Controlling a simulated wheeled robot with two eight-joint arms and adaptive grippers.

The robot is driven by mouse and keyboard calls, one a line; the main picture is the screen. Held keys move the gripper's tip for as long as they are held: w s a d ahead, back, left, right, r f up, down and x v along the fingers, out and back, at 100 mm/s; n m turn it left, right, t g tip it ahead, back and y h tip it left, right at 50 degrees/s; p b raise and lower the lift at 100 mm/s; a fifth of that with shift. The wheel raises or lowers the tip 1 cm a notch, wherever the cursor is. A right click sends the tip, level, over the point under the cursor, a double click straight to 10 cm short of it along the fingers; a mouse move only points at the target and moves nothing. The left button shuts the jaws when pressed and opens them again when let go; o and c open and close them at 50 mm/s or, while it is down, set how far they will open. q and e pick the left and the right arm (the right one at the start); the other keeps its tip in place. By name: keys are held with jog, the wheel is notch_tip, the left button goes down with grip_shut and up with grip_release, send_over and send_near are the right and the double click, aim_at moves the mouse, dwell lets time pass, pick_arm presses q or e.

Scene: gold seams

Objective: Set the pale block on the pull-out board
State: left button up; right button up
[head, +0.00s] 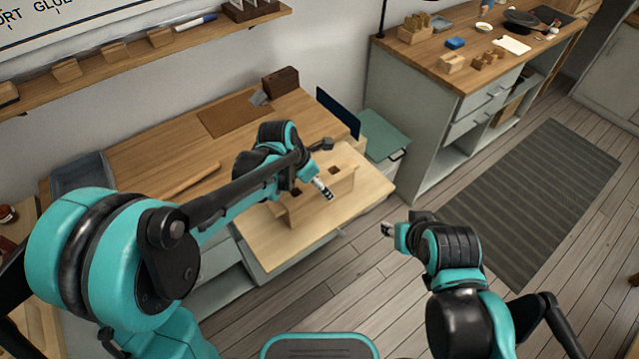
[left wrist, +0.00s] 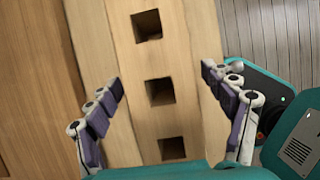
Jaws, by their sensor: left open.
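The pale block (head: 343,188) is a long wooden piece with square holes in its top. In the head view it appears to rest on the pull-out board (head: 275,250), partly hidden by my left arm and gripper. In the left wrist view the block (left wrist: 150,58) runs between the fingers with three holes showing. My left gripper (head: 322,187) is over the block and open, with one finger at each side (left wrist: 162,77). I cannot tell whether they touch it. My right gripper (head: 388,229) is away from the block, over the floor; its jaws are too small to read.
The wooden desk top (head: 150,150) lies behind the board, with a brown mat (head: 235,115) and a dark wooden block (head: 280,82). A green-topped unit (head: 383,138) stands right of the board. A workbench (head: 455,60) with several items is at the back right. Open floor lies in front.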

pick_arm(q)
jog(key=p+v, duration=0.3)
jog(key=v, duration=0.6)
jog(key=shift+r, duration=0.25)
jog(key=shift+s+a+r+m, duration=0.25)
jog(key=shift+a+r+m, duration=0.05)
jog(key=s+a+r+m+t+y, duration=0.1)
jog(key=s+a+m+t+y, duration=0.1)
jog(key=s+a+m, duration=0.5)
jog(key=s+a+r+m+t+y, duration=0.1)
jog(key=s+a+m, duration=0.6)
jog(key=m, duration=1)
jog(key=shift+s+m+t+y, duration=0.3)
jog(key=shift+s+t+y, duration=0.1)
jog(key=shift+s+t, duration=0.3)
